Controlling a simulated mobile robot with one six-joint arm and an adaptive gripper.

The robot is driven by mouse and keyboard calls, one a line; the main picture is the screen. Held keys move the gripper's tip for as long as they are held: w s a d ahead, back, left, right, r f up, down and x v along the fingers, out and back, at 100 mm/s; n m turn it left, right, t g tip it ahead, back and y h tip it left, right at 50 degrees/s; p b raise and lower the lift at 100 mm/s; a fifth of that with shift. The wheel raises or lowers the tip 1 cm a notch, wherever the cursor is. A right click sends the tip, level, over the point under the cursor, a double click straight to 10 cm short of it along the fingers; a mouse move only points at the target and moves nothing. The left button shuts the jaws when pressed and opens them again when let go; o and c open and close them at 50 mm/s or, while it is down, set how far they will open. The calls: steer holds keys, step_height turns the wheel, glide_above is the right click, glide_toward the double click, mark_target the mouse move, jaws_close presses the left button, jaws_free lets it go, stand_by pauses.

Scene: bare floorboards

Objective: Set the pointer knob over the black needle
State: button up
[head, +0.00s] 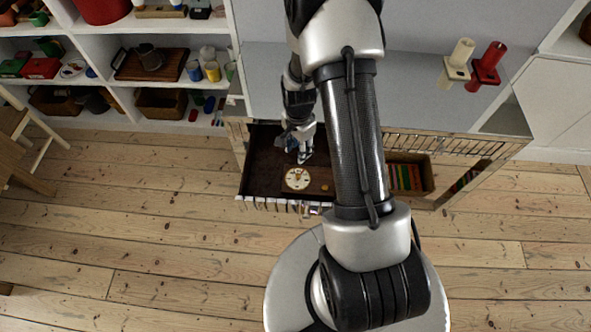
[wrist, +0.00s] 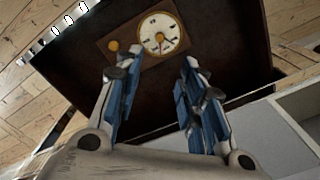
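A round cream dial (wrist: 163,34) with dark marks sits on a brown board (wrist: 120,45) at the top of the wrist view. A thin reddish pointer shows near the dial's centre, directed downward; I cannot clearly separate the black needle from the dark marks. A small orange knob (wrist: 113,46) sits on the board left of the dial. In the head view the dial (head: 297,178) and the orange knob (head: 324,187) lie below my gripper (head: 303,152). In the wrist view my gripper (wrist: 154,72) is open and empty, its blue-padded fingers apart and short of the dial.
The board lies in a dark brown tray or drawer (head: 258,165) with raised sides. A compartment with coloured items (head: 405,178) is to its right. A red holder (head: 487,67) and a cream holder (head: 458,62) stand on the grey surface. Shelves fill the left; the floor in front is clear.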

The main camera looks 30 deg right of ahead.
mark_target(298, 175)
step_height(298, 175, down, 16)
steer(key=b, duration=0.3)
steer(key=shift+f+b, duration=0.1)
steer(key=shift+b, duration=0.25)
steer(key=shift+c, duration=0.2)
jaws_close()
